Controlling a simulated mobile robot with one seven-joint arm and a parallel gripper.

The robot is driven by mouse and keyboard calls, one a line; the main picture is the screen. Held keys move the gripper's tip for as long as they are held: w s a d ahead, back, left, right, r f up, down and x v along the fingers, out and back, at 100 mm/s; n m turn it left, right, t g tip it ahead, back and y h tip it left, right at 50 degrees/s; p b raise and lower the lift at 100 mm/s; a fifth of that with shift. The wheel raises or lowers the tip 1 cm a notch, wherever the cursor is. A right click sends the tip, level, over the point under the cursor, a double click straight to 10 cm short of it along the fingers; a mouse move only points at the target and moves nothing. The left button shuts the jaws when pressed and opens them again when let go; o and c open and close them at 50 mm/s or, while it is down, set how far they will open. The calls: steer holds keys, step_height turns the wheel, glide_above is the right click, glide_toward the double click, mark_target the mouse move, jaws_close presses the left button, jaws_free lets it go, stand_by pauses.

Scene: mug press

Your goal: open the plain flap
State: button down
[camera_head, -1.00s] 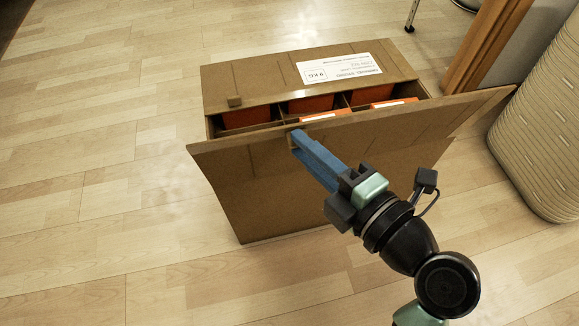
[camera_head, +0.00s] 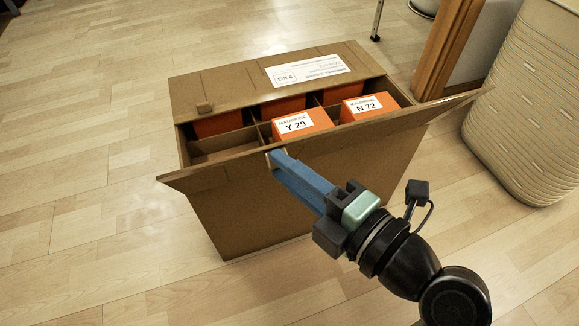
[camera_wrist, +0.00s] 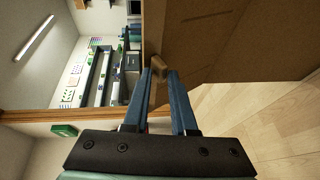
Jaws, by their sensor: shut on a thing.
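The plain flap (camera_head: 222,166) is the near flap of a brown cardboard box (camera_head: 245,215). It leans outward towards me, seen nearly edge-on in the head view. In the wrist view, the flap (camera_wrist: 235,38) is a broad brown panel at the upper right. My gripper (camera_head: 277,157) has its blue fingers shut on a small tab at the flap's edge. The tab (camera_wrist: 158,70) shows between the fingertips in the wrist view. The far flap (camera_head: 230,88) bears a white label (camera_head: 308,70) and a small tab, and lies over the back of the box.
Inside the box are divided compartments with orange cartons, among them Y 29 (camera_head: 300,123) and N 72 (camera_head: 362,107). A beige ribbed container (camera_head: 522,105) and a wooden post (camera_head: 446,50) stand at the right. The floor (camera_head: 80,120) at the left is clear.

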steer(key=shift+a+f+g, duration=0.2)
steer(key=shift+f+g, duration=0.1)
steer(key=shift+f, duration=0.85)
steer(key=c, duration=0.9)
jaws_free()
steer(key=shift+f, duration=0.1)
steer(key=p+v, duration=0.2)
steer(key=v, duration=0.2)
steer(key=p+v, duration=0.1)
steer(key=v, duration=0.4)
steer(key=p+v, duration=0.2)
steer(key=v, duration=0.2)
steer(key=shift+d+r+p, duration=0.15)
steer(key=shift+r+p, duration=0.15)
